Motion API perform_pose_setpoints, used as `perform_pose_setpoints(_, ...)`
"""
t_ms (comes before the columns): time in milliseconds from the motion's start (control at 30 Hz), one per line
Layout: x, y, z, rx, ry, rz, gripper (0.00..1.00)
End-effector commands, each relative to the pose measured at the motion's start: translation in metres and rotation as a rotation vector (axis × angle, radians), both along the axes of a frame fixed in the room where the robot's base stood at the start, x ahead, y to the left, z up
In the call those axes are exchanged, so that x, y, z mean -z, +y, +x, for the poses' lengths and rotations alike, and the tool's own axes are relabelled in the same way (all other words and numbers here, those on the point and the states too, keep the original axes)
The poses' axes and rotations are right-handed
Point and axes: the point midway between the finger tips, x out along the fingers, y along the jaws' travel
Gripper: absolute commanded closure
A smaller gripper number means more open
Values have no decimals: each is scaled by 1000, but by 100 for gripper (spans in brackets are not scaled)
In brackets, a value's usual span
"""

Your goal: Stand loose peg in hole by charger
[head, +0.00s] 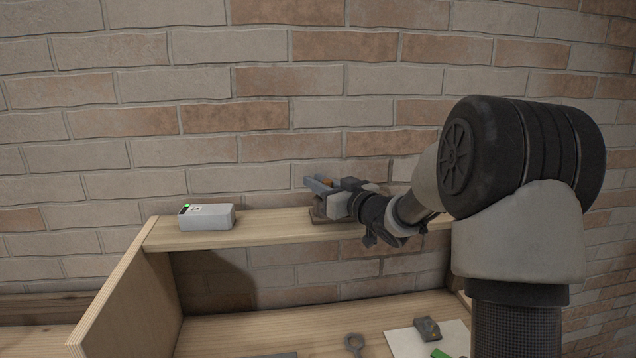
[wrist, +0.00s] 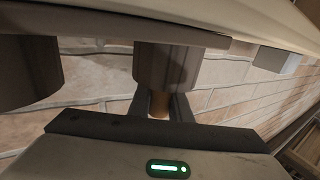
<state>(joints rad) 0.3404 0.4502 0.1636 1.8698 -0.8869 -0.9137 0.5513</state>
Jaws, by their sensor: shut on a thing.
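My gripper (head: 320,188) is over the back shelf, reaching left. It is shut on an orange-brown peg (head: 328,182), of which only a small part shows. In the wrist view the peg (wrist: 158,104) sits between the two fingers. A dark brown round piece (wrist: 166,66) meets or lies just beyond it; I cannot tell whether it is part of the peg. A dark board (wrist: 110,32) runs along there, and its edge shows on the shelf under my gripper (head: 316,219). The hole is hidden. The white charger (head: 206,217) with a green light stands left on the shelf.
The narrow wooden shelf (head: 268,226) backs onto a brick wall. Another dark round piece (wrist: 26,72) is at the left of the wrist view. The shelf between charger and board is clear.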

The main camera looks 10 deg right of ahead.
Motion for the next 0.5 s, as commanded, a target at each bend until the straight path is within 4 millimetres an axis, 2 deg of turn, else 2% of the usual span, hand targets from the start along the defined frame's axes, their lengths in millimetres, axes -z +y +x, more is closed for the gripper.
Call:
perform_pose_setpoints(233, 9, 0, 0, 0, 0, 1, 100)
perform_pose_setpoints(500, 9, 0, 0, 0, 0, 0, 100)
